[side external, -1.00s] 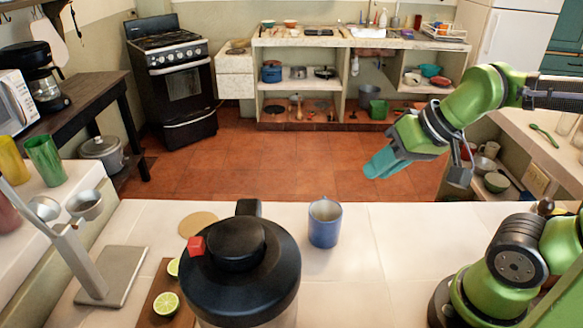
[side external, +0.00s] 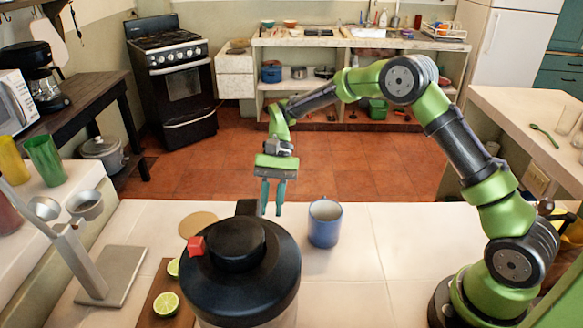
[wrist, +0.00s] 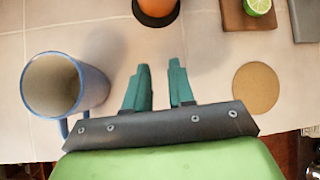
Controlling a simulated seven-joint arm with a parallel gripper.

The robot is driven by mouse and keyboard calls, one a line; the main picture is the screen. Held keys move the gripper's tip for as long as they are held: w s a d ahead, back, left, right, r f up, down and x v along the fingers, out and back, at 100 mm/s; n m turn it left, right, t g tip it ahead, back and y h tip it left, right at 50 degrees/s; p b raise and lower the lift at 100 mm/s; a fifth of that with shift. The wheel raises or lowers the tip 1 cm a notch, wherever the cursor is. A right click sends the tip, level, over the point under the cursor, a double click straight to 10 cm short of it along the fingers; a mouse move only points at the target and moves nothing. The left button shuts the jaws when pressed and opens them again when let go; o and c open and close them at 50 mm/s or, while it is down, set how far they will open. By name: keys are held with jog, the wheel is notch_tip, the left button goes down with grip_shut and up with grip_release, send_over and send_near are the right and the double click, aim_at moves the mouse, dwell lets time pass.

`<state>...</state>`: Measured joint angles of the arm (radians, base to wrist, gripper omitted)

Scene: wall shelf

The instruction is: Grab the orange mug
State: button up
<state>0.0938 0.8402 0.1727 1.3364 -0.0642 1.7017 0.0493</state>
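No clearly orange mug shows in the side view. In the wrist view a rounded orange thing with a dark rim (wrist: 155,8) is cut off by the top edge; I cannot tell whether it is a mug. A blue mug (side external: 325,226) stands upright on the white tiled counter; it also shows at the left of the wrist view (wrist: 88,88). My gripper (side external: 271,212) points down, left of the blue mug and behind the black-lidded container. Its two teal fingers are apart and empty in the wrist view (wrist: 160,70).
The large black-lidded container (side external: 240,265) stands at the front and hides part of the counter (side external: 420,240). A round tan coaster (side external: 198,224), a board with cut limes (side external: 155,310) and a metal stand (side external: 112,275) are to its left. The counter right of the blue mug is clear.

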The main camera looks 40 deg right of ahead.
jog(key=w+a+f+m+g+y, duration=0.2)
jog(key=w+f+y, duration=0.1)
jog(key=shift+w+a+f, duration=0.1)
jog(key=shift+a+f, duration=0.05)
jog(key=shift+f, duration=0.05)
jog(key=r, duration=0.2)
jog(key=w+r+y, duration=0.1)
jog(key=shift+w+a+r+m, duration=0.15)
jog(key=shift+a+m, duration=0.1)
jog(key=shift+m, duration=0.15)
jog(key=shift+g+y, duration=0.3)
jog(key=x, duration=0.8)
jog(key=r+x, duration=0.1)
jog(key=x, duration=0.2)
jog(key=shift+s+a+f, duration=0.15)
jog(key=shift+s+a, duration=0.2)
jog(key=shift+s, duration=0.15)
jog(key=shift+a+r+x, duration=0.1)
jog(key=shift+r+x, duration=0.1)
jog(key=shift+x, duration=1.1)
jog(key=shift+a+r+x, duration=0.1)
jog(key=shift+r+x, duration=0.05)
jog(key=shift+x, duration=1.2)
grip_shut()
